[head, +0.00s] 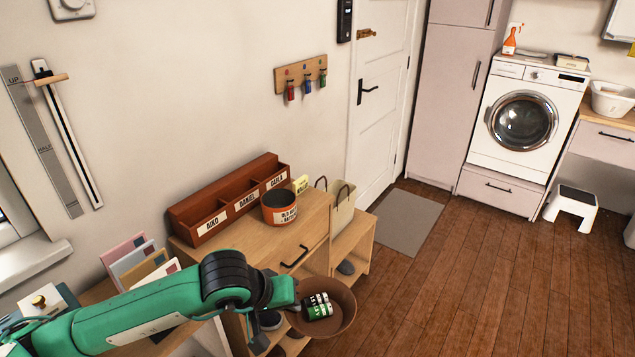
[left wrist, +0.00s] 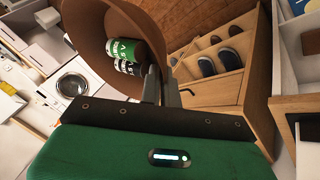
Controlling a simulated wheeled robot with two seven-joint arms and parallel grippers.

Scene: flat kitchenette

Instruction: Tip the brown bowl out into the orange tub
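The brown bowl (head: 346,298) is in the air at the lower middle of the head view, in front of the wooden cabinet. It holds several green, black and white batteries (head: 318,306). My left gripper (head: 298,302) is shut on the bowl's rim; the left wrist view shows its fingers (left wrist: 160,88) at the wall of the bowl (left wrist: 88,62), with batteries (left wrist: 124,48) inside. The orange tub (head: 280,215), with a label that seems to read "old batteries", stands on the cabinet top, above and left of the bowl in the picture. My right gripper is out of view.
A reddish-brown name-labelled organiser (head: 226,205) stands behind the tub against the wall. A small yellow card (head: 300,184) is beside the tub. A cream bag (head: 341,211) stands on the lower bench to the right.

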